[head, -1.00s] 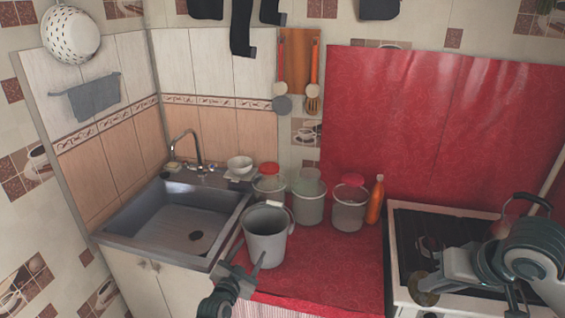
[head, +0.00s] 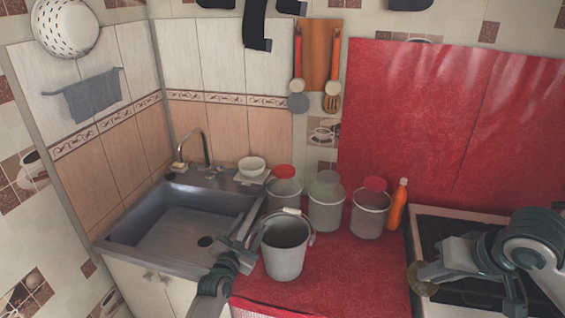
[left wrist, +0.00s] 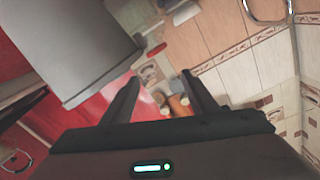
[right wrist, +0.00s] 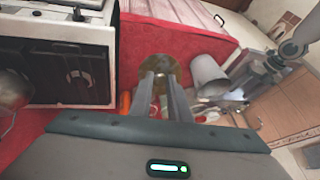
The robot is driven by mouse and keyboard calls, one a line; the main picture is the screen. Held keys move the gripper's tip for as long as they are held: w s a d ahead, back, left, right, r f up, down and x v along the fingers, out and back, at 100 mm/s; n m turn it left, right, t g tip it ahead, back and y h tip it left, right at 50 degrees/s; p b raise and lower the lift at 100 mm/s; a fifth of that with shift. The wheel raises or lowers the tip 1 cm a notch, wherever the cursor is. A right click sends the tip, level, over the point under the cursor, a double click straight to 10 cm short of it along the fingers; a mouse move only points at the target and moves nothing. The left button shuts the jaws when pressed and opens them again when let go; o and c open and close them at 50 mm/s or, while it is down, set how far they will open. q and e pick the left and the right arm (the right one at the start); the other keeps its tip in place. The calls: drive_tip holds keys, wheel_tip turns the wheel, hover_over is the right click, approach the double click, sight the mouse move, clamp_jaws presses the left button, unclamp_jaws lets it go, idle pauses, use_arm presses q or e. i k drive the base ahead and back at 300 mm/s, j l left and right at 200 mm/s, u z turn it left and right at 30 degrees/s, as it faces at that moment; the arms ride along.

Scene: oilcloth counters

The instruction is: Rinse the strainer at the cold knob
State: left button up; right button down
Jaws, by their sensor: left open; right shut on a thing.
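My right gripper (right wrist: 162,92) is shut on a round, brownish-gold strainer (right wrist: 160,68), held flat at its edge. In the head view the strainer (head: 422,278) is at the right, above the stove's left edge. My left gripper (head: 240,244) is open and empty, between the sink's front right corner and the grey bucket; its fingers also show in the left wrist view (left wrist: 162,95). The sink (head: 150,258) is at the left with an arched tap (head: 206,146) at its back. Small knobs (head: 210,174) sit by the tap base; I cannot tell which is cold.
A grey bucket (head: 285,255) stands on the red counter (head: 345,275), close to my left gripper. Several lidded jars (head: 326,205) and an orange bottle (head: 398,205) stand behind it. A white bowl (head: 252,165) is beside the tap. The stove (head: 440,225) is at the right. The sink basin looks empty.

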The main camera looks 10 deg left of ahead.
sight(221, 168)
drive_tip(key=i+j, duration=0.35)
drive_tip(key=j, duration=0.15)
drive_tip(key=i+j, duration=0.3)
drive_tip(key=j, duration=0.15)
drive_tip(key=i+j, duration=0.35)
drive_tip(key=j, duration=0.15)
